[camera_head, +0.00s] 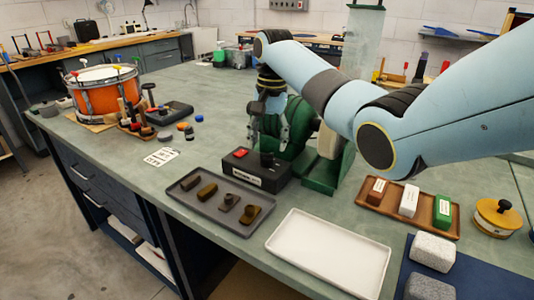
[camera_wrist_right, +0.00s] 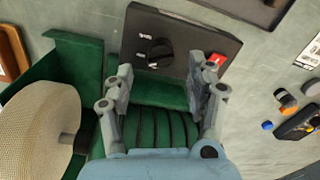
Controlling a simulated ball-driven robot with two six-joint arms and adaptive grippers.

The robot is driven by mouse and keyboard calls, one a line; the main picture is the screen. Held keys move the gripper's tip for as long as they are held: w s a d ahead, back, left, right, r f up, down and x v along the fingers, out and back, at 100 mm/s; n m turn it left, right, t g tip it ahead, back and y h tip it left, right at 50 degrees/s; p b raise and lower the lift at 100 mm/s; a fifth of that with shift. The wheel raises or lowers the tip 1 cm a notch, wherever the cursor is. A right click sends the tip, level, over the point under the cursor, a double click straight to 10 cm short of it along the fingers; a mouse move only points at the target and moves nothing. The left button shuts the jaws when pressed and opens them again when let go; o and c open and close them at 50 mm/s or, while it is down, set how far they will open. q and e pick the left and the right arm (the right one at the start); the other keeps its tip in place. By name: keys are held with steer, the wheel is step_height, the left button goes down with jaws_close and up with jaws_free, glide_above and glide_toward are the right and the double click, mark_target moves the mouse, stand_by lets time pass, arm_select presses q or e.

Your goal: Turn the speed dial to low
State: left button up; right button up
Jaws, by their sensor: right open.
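The black speed dial (camera_wrist_right: 159,52) sits on a dark control box (camera_wrist_right: 190,30), with small white marks to its left in the right wrist view. Its setting is too small to read. A red button (camera_wrist_right: 214,60) is on the same box. In the head view the box (camera_head: 240,173) stands at the foot of a green machine, with the dial (camera_head: 267,159) at its right end. My right gripper (camera_head: 268,138) is open and empty above and behind the box. In the wrist view its fingertips (camera_wrist_right: 160,75) lie either side of the dial, apart from it. My left gripper is out of view.
The green machine (camera_head: 292,128) with its wheel (camera_wrist_right: 50,118) stands close to my right gripper. A grey tray of dark blocks (camera_head: 190,198) and an empty white tray (camera_head: 300,262) lie in front. A wooden tray (camera_head: 425,224) holds coloured blocks. An orange drum (camera_head: 100,98) stands far left.

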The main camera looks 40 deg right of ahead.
mark_target(267, 154)
step_height(267, 154, down, 4)
steer(key=shift+w+f, duration=0.1)
steer(key=shift+f, duration=0.2)
steer(key=c, duration=1.1)
steer(key=shift+r+n+p, duration=0.2)
steer(key=shift+n+p, duration=0.6)
steer(key=shift+n, duration=0.2)
steer(key=shift+c, duration=0.2)
steer(key=n+p, duration=0.1)
steer(key=n, duration=0.1)
steer(key=shift+n+p, duration=0.3)
steer(key=n+p, duration=0.1)
steer(key=n, duration=0.2)
steer(key=shift+w, duration=0.1)
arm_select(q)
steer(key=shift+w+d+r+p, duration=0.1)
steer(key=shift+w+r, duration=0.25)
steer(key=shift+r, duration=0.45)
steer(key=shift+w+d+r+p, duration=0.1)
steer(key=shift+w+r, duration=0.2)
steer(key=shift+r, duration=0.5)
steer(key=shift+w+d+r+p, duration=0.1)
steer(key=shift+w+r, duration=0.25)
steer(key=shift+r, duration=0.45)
arm_select(e)
steer(key=shift+f+n, duration=0.1)
steer(key=shift+n, duration=2)
